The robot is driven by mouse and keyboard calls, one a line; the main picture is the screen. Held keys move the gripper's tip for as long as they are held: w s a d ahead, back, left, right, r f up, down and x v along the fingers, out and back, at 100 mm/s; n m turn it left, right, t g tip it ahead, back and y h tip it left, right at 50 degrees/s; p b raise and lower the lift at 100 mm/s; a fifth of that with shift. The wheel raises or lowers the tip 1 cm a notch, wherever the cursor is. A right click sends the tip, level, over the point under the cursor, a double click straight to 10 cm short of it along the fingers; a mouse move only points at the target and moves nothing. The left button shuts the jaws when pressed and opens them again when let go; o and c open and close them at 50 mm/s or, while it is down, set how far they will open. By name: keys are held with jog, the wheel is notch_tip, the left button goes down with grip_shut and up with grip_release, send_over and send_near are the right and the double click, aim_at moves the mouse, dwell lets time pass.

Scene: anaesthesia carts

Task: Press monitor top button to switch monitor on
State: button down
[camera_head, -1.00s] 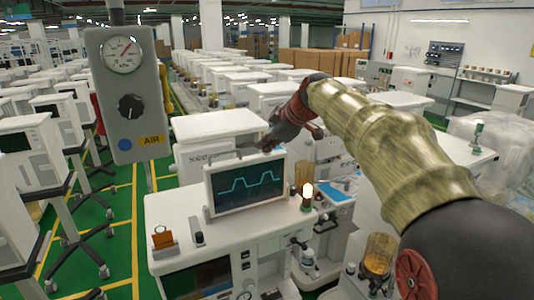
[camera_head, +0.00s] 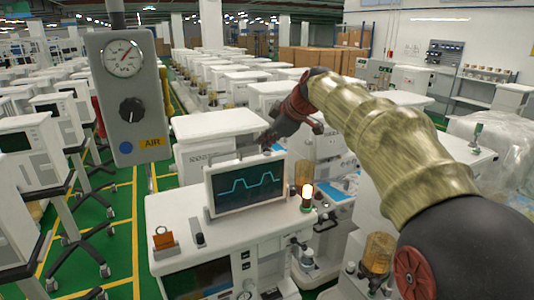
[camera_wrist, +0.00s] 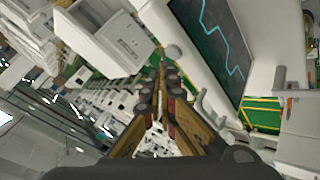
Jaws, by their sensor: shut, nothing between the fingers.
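The monitor (camera_head: 245,187) stands on a white cart, its dark screen lit with a blue waveform. It also shows at the upper right of the wrist view (camera_wrist: 212,47). Small knob-like parts stick up along its top edge; one is the round grey knob (camera_wrist: 173,51) in the wrist view. Which of them is the button I cannot tell. My gripper (camera_head: 267,146) is shut and empty, behind and just above the monitor's top right edge. In the wrist view its fingers (camera_wrist: 159,92) point past the monitor's edge; contact cannot be made out.
A glowing lamp (camera_head: 307,195) stands right of the monitor on the cart top (camera_head: 205,262). A grey gauge panel marked AIR (camera_head: 128,95) hangs at the left. Rows of white carts fill the background.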

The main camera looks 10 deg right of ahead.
aim_at(265, 154)
jog(key=shift+r+p, duration=1.4)
jog(key=shift+r, duration=1.1)
jog(key=s+f+m+g+h+b, duration=0.1)
jog(key=s+f+m+b, duration=0.5)
jog(key=s+f+b, duration=0.6)
jog(key=s+f+m+g+h+b, duration=0.1)
jog(key=s+f+m+b, duration=0.6)
jog(key=s+f, duration=2.4)
notch_tip(265, 154, down, 6)
jog(key=h+b, duration=0.1)
jog(key=b, duration=0.5)
jog(key=shift+d+r+m+g+h, duration=0.25)
jog(key=shift+d+m+g+h, duration=0.05)
jog(key=shift+d+g, duration=0.1)
